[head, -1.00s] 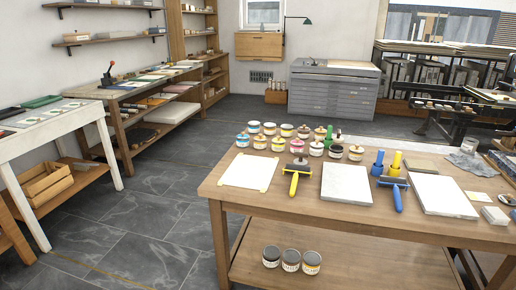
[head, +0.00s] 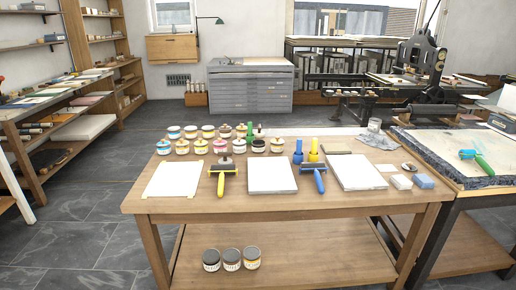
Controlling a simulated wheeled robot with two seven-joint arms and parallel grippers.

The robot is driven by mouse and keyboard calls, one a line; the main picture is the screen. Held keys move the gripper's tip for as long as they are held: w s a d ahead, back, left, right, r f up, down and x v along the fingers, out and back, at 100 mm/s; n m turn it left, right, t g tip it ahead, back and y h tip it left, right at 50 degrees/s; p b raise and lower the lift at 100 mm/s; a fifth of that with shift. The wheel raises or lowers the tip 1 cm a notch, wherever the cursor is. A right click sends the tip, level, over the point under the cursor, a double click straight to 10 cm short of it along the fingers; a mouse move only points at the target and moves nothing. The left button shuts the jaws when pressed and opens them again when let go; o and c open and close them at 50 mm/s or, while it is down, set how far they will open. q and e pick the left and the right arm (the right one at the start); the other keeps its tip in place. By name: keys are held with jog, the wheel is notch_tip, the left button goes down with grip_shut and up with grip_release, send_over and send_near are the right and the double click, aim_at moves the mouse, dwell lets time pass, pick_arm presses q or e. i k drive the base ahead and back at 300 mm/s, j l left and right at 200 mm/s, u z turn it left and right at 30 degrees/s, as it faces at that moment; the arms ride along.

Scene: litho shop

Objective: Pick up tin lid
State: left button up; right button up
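A small dark round disc (head: 409,167) lies at the right end of the wooden table (head: 290,208); it may be the tin lid, but it is too small to be sure. Several ink tins (head: 183,146) with coloured labels stand in rows at the table's back left. Some have round lids or knobs on top, and I cannot tell whether any lid is loose. Neither of my grippers is in view.
A yellow-handled roller (head: 221,180) and a blue-handled roller (head: 317,179) lie beside pale slabs (head: 272,177). A blue block (head: 423,181) sits at the right end. Dark-lidded tins (head: 231,259) stand on the lower shelf. A second table (head: 468,177) stands at right. Floor at left is clear.

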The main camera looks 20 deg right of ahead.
aim_at(411, 167)
jog(key=z, duration=1.75)
